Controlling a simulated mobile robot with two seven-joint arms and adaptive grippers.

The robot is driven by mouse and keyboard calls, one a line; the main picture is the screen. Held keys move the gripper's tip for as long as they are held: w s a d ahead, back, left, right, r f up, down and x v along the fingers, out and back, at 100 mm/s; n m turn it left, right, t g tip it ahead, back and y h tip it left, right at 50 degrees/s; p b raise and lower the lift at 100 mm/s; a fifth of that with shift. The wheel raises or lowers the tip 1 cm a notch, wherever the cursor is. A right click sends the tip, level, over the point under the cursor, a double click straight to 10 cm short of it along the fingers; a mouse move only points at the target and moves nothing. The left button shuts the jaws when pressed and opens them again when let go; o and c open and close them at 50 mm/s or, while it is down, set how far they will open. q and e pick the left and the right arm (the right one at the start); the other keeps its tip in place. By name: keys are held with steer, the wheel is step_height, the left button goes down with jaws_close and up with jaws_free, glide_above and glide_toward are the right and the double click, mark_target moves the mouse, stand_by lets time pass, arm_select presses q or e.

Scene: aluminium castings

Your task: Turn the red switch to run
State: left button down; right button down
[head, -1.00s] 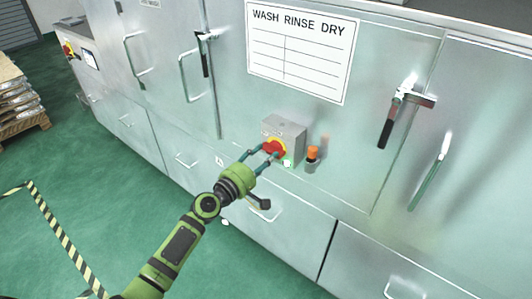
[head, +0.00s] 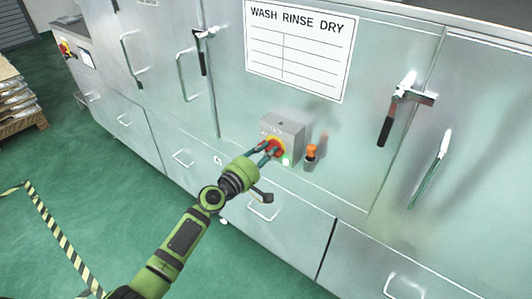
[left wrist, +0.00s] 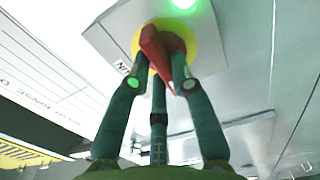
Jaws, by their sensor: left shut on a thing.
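The red switch (head: 276,146) sits on a yellow disc on the front of a small grey box, which is fixed to the metal cabinet front. In the left wrist view the red handle (left wrist: 153,50) stands out from the yellow plate and points down and to the right. My left gripper (head: 268,150) is at the switch, its teal fingers shut on the red handle; the fingers also show in the left wrist view (left wrist: 160,85). Part of the box's lettering is hidden or too small to read. My right gripper is not in view.
An orange-topped knob (head: 312,151) stands just right of the box, and a green lamp (head: 286,162) glows at its lower edge. Door handles (head: 389,120) stick out to the right. A WASH RINSE DRY sign (head: 298,50) is above. The green floor (head: 110,225) is clear.

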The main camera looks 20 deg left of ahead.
arm_select(q)
steer(key=shift+d+f+m+b, duration=0.1)
steer(key=shift+m+b, duration=0.7)
steer(key=shift+m, duration=3.6)
steer(key=shift+d+f+m+b, duration=0.1)
steer(key=shift+m+b, duration=0.7)
steer(key=shift+m, duration=3.6)
steer(key=c, duration=1.1)
jaws_free()
steer(key=shift+s, duration=0.1)
